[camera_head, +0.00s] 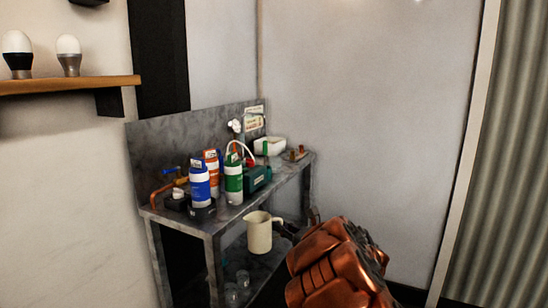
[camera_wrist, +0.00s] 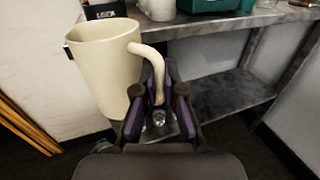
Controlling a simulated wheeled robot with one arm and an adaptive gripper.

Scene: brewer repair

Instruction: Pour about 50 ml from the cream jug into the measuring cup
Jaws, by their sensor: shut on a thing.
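The cream jug (camera_head: 259,234) is upright in front of the metal bench, below its top. My gripper (camera_head: 287,230) reaches it from the right and is shut on its handle. In the wrist view the jug (camera_wrist: 104,62) fills the left side, and its handle lies between the fingers of my gripper (camera_wrist: 159,80). The inside of the jug is not visible. Small clear vessels (camera_head: 243,278) stand on the bench's lower shelf, and one clear vessel (camera_wrist: 159,118) shows between the fingers in the wrist view. I cannot tell which is the measuring cup.
The bench top (camera_head: 225,217) holds a blue-labelled bottle (camera_head: 199,183), a green-labelled bottle (camera_head: 233,180), a green box (camera_head: 258,178) and a white basin (camera_head: 269,147). A bench leg (camera_head: 214,270) stands left of the jug. A wooden wall shelf (camera_head: 60,85) is at upper left.

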